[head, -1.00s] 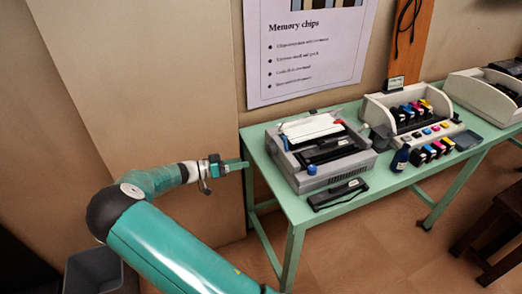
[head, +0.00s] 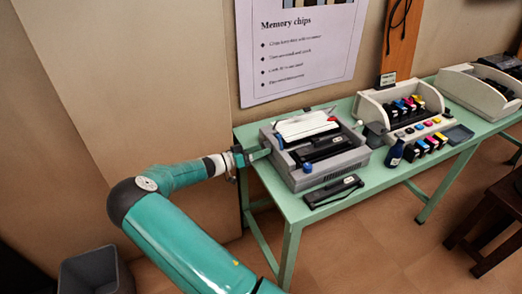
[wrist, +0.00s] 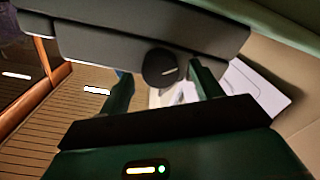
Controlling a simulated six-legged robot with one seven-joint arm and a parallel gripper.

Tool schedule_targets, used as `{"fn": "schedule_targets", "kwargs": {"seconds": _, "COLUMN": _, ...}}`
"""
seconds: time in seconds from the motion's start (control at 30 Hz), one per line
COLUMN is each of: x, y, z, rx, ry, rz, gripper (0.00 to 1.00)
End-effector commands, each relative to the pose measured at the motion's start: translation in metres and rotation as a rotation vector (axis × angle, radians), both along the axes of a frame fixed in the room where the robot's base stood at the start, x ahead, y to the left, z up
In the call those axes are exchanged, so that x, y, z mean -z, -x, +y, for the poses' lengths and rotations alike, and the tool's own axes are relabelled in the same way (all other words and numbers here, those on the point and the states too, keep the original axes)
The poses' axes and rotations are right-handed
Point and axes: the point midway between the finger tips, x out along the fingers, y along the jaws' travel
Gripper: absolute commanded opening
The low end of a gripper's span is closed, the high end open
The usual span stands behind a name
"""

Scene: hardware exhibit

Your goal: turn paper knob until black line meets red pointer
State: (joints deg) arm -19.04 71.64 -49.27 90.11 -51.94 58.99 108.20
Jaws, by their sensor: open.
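A grey printer (head: 312,179) with white paper (head: 303,127) in its top stands at the left end of the green table. In the wrist view, a dark round knob (wrist: 161,68) sticks out of the printer's grey side (wrist: 120,38). My gripper (wrist: 161,74) is open, with one finger on each side of the knob in the picture. I cannot tell whether the fingers touch it. In the head view, my gripper (head: 262,154) is at the printer's left side and the knob is hidden. I make out no black line or red pointer by the knob.
The green table (head: 380,190) also bears a black bar (head: 333,192) in front of the printer and a beige unit with coloured cartridges (head: 405,108). A poster (head: 300,50) hangs behind. A grey bin (head: 95,272) stands at the lower left.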

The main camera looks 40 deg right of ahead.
Motion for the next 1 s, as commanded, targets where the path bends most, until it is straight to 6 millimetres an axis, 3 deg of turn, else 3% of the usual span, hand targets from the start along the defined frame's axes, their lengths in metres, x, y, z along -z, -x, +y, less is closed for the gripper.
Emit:
{"fn": "schedule_targets", "kwargs": {"seconds": 0.13, "x": -0.0002, "y": 0.0025, "z": -0.0113, "rx": 0.001, "ry": 0.0, "rz": 0.0, "gripper": 0.65}}
{"fn": "schedule_targets", "kwargs": {"seconds": 0.4, "x": -0.0002, "y": 0.0022, "z": -0.0126, "rx": 0.0, "ry": 0.0, "rz": 0.0, "gripper": 0.65}}
{"fn": "schedule_targets", "kwargs": {"seconds": 0.43, "x": -0.0002, "y": 0.0021, "z": -0.0125, "rx": 0.0, "ry": 0.0, "rz": 0.0, "gripper": 0.63}}
{"fn": "schedule_targets", "kwargs": {"seconds": 0.67, "x": -0.0002, "y": 0.0021, "z": -0.0123, "rx": -0.001, "ry": 0.0, "rz": 0.0, "gripper": 0.2}}
{"fn": "schedule_targets", "kwargs": {"seconds": 1.0, "x": -0.0004, "y": 0.002, "z": -0.0121, "rx": 0.0, "ry": -0.011, "rz": 0.034, "gripper": 0.2}}
